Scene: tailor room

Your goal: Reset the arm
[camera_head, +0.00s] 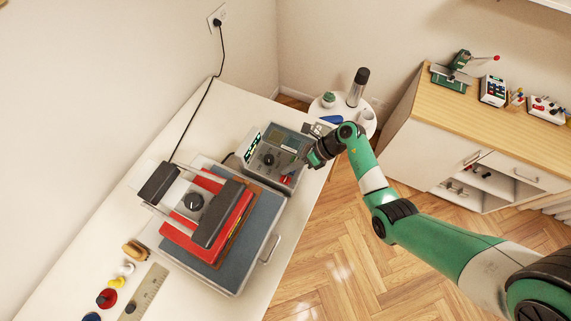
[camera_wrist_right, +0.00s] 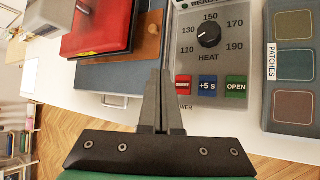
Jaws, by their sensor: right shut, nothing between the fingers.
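My right arm comes in from the lower right in the head view. Its gripper (camera_head: 304,163) is over the front edge of the grey control box (camera_head: 262,160). In the right wrist view the fingers (camera_wrist_right: 155,102) are together with nothing between them. Their tips point at the box's front panel (camera_wrist_right: 207,60), near the red, blue and green buttons; contact cannot be told. The panel's heat dial (camera_wrist_right: 208,35) shows above the buttons. My left gripper is not in view.
A red heat press (camera_head: 213,215) stands on the white table (camera_head: 75,235) left of the control box. A patches case (camera_wrist_right: 293,70) lies right of the box. A round side table (camera_head: 318,104) holds a flask (camera_head: 358,86). The wooden floor (camera_head: 330,240) is open.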

